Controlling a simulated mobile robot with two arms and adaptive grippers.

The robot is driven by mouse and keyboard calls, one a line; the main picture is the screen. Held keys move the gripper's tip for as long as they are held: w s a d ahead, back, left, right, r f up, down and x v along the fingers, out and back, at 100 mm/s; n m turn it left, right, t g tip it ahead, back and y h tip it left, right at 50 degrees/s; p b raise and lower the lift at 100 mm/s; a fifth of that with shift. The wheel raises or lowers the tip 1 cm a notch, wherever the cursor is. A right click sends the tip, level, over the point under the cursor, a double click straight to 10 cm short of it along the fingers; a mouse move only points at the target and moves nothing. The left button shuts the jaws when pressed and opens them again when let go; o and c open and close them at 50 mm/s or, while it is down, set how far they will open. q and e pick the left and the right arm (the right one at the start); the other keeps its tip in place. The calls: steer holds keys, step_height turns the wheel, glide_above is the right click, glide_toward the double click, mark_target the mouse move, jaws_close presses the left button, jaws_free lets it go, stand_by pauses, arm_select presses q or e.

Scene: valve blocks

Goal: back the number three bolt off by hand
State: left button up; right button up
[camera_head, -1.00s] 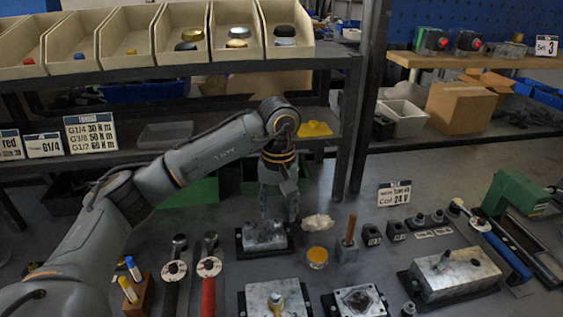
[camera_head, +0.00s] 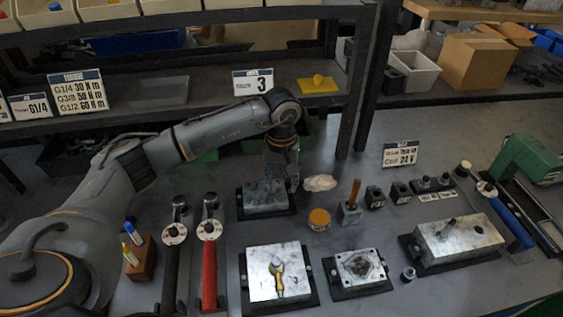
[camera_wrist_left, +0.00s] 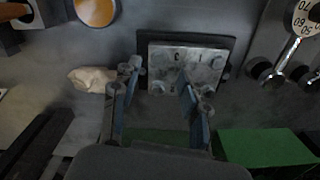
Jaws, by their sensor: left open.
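A grey metal valve block (camera_head: 262,199) sits on a dark base plate at the back middle of the bench. My left gripper (camera_head: 280,184) is over it, pointing down. In the left wrist view the block (camera_wrist_left: 188,66) shows dark markings on top, one reading 3, and small round details near its corners. My left gripper (camera_wrist_left: 160,82) is open there, one finger at the block's left edge and one over its front part. The fingers hide some of the top. Which detail is the number three bolt, and whether a finger touches it, I cannot tell.
A sign reading 3 (camera_head: 253,83) stands on the shelf behind. A red-handled wrench (camera_head: 208,255) lies left. A larger block (camera_head: 458,240) stands right.

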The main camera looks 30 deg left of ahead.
mark_target(282, 195)
arm_select(q)
steer(key=shift+f, duration=1.95)
steer(key=shift+c, duration=0.5)
jaws_close()
steer(key=n, duration=0.5)
steer(key=shift+r, duration=0.1)
steer(key=n, duration=0.5)
steer(key=shift+w+n, duration=0.1)
steer(key=shift+n, duration=0.2)
steer(key=n, duration=1.1)
steer(key=shift+w, duration=0.1)
